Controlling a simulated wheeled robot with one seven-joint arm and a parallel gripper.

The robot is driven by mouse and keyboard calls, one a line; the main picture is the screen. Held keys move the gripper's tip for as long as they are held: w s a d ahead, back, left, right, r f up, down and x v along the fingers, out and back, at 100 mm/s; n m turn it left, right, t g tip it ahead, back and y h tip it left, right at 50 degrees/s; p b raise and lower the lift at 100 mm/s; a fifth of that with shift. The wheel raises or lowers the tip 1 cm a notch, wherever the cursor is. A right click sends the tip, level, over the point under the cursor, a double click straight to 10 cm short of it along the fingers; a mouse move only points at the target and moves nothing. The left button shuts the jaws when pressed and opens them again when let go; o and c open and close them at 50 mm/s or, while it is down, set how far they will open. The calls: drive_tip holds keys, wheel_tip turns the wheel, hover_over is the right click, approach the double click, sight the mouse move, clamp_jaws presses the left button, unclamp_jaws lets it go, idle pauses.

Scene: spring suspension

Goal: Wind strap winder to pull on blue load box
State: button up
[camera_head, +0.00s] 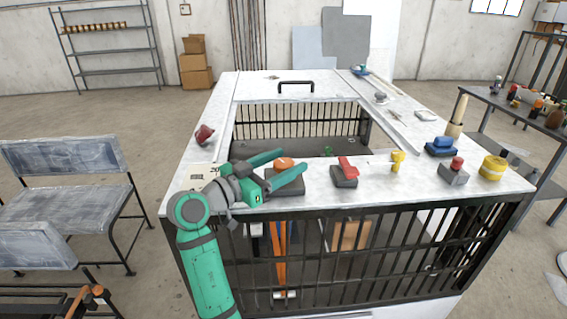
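A dark block with a rounded orange knob (284,163) sits on the near left part of the white worktop; it may be the strap winder. My gripper (293,160) reaches over this block from the left. Its two green fingers are spread apart, with the orange knob showing between their tips; I cannot tell whether they touch it. Orange straps (279,252) hang below the worktop behind the dark bars, with a pale metal piece at the bottom. A small blue block (441,145) sits on a dark base at the right; I cannot tell whether it is the load box.
The white worktop (215,125) surrounds an open, barred well. A red switch-like block (345,172), yellow fitting (397,160), red-knobbed grey block (454,171) and yellow roll (492,168) stand along the near edge. A bench (65,170) stands left.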

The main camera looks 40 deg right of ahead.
drive_tip(key=a, duration=1)
drive_tip(key=shift+s+a, duration=0.25)
drive_tip(key=shift+s, duration=0.3)
drive_tip(key=shift+a, duration=0.1)
